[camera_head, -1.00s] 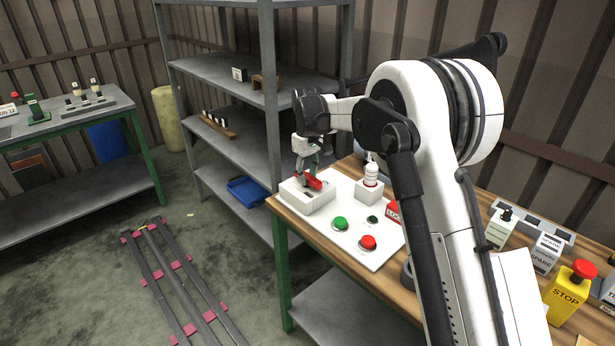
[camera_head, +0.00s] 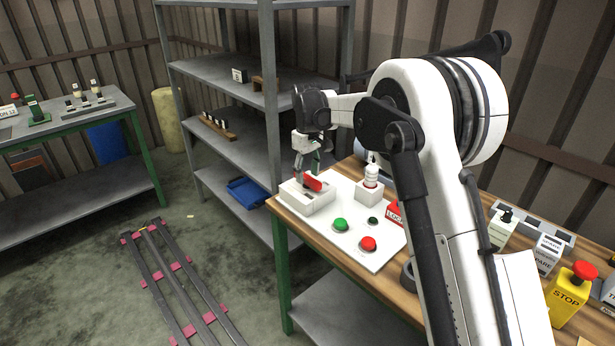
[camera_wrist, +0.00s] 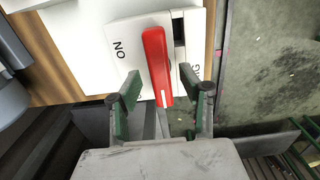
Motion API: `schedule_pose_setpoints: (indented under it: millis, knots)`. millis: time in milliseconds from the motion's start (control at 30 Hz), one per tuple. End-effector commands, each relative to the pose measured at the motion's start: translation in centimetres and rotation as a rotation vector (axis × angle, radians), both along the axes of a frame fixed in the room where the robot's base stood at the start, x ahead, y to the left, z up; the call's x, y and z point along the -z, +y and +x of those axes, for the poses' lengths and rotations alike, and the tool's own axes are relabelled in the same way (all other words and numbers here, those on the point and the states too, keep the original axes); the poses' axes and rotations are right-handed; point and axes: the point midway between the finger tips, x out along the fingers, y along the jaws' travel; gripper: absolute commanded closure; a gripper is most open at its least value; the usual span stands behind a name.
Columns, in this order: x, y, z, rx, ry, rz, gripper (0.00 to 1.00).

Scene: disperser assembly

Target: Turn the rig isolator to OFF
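The rig isolator is a white box (camera_head: 318,204) with a red handle (camera_head: 314,182) at the far left corner of the white panel. In the wrist view the red handle (camera_wrist: 157,60) runs from the upper middle down between my fingers, tilted slightly. The word ON is printed left of it. A second label at the right is mostly covered by my right finger. My gripper (camera_wrist: 158,82) is open, one finger on each side of the handle's free end, with visible gaps. In the head view my gripper (camera_head: 306,172) is right at the handle.
A grey shelf (camera_head: 215,70) stands close behind the table's left edge. A yellow STOP box (camera_head: 566,300) is at the right.

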Motion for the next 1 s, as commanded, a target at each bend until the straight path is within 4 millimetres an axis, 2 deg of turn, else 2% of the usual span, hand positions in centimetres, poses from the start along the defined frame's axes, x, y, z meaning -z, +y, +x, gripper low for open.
schedule_pose_setpoints:
  millis: [300, 500, 700, 1000]
  knots:
    - [-6.2, 0.0, 0.0, 0.0, 0.0, 0.0, 0.6]
    - [-9.2, 0.0, 0.0, 0.0, 0.0, 0.0, 0.6]
    - [-10.6, 0.0, 0.0, 0.0, 0.0, 0.0, 0.6]
    - [-10.7, 0.0, 0.0, 0.0, 0.0, 0.0, 0.6]
